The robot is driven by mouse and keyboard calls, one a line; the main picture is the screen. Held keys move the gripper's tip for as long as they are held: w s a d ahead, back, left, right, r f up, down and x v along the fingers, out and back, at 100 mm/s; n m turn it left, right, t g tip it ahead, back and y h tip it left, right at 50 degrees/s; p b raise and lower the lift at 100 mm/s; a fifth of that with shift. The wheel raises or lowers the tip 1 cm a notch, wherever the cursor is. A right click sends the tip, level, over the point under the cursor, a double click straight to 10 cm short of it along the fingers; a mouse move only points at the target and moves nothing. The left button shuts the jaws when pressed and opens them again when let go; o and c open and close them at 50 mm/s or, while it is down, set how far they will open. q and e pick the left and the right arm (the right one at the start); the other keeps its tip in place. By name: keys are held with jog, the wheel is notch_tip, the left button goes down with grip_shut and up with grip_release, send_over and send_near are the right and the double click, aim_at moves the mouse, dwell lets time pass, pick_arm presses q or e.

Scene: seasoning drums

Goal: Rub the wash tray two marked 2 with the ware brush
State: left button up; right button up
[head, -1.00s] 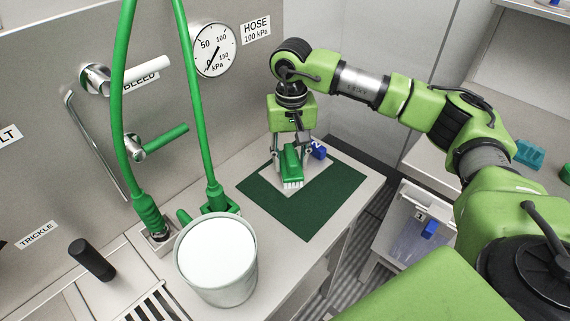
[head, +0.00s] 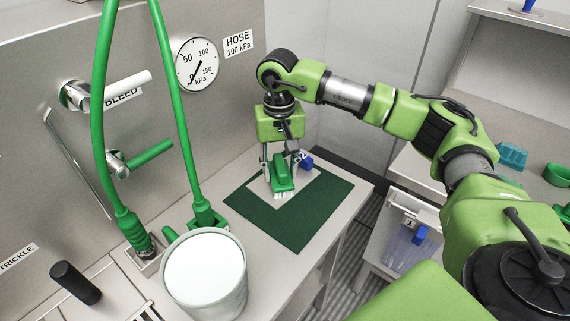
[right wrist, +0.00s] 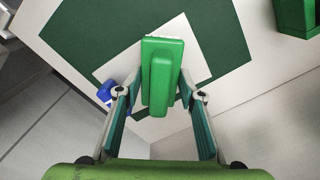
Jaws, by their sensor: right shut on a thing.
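My right gripper (head: 281,168) is shut on the ware brush (head: 282,180), a green block with pale bristles pointing down. The brush is over the pale, flat wash tray two (head: 305,178), and its bristles look at or very near the tray surface; contact is not clear. My left gripper is not in view.
The tray lies on a dark green mat (head: 300,228) on the counter. A white bucket (head: 205,275) and green hoses (head: 178,120) stand to the left. The mat's front part is clear.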

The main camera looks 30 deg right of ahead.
jog(key=shift+s+a, duration=0.25)
jog(key=shift+a, duration=0.45)
jog(key=shift+s+a, duration=0.3)
jog(key=shift+a, duration=0.45)
jog(key=shift+s+a, duration=0.25)
jog(key=shift+a, duration=0.45)
jog(key=shift+r, duration=0.1)
jog(key=shift+r+p, duration=1.65)
jog(key=shift+r, duration=1.3)
jog(key=shift+w, duration=0.1)
notch_tip(320, 180, up, 3)
jog(key=shift+p, duration=0.9)
